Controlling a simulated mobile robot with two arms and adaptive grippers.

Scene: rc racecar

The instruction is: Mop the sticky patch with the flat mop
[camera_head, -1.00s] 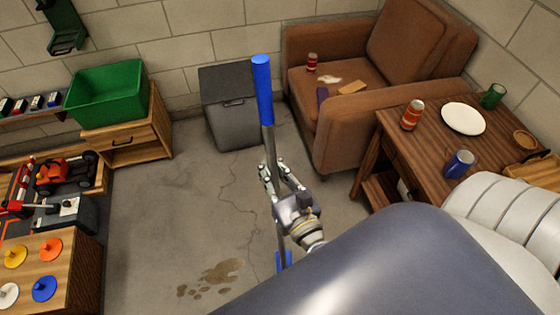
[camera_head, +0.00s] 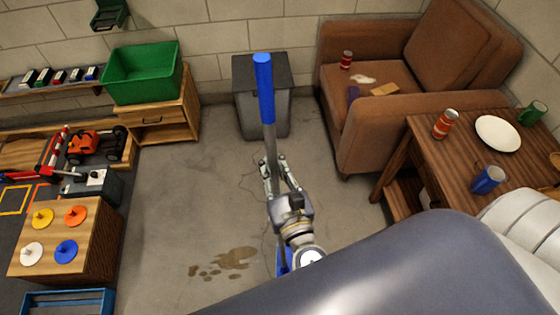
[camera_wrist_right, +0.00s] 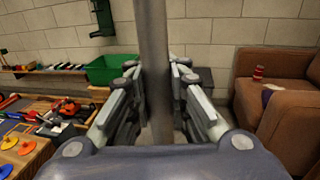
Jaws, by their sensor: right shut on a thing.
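The flat mop (camera_head: 264,90) stands upright with a blue grip at the top of its grey pole. My right gripper (camera_head: 278,175) is shut around the pole. The right wrist view also shows the pole (camera_wrist_right: 154,70) between the fingers of the gripper (camera_wrist_right: 157,95). A bit of the blue mop head (camera_head: 284,262) shows low behind my wrist; most of it is hidden. The brown sticky patch (camera_head: 236,258) lies on the concrete floor just left of the mop head, with smaller spots on its left. My left gripper is not in view.
A grey bin (camera_head: 260,75) stands at the back wall, beside a wooden cabinet (camera_head: 165,118) with a green crate (camera_head: 142,80). A brown armchair (camera_head: 375,125) and a wooden table (camera_head: 450,165) are at right. A wooden block (camera_head: 95,255) with coloured discs is at left. The middle floor is clear.

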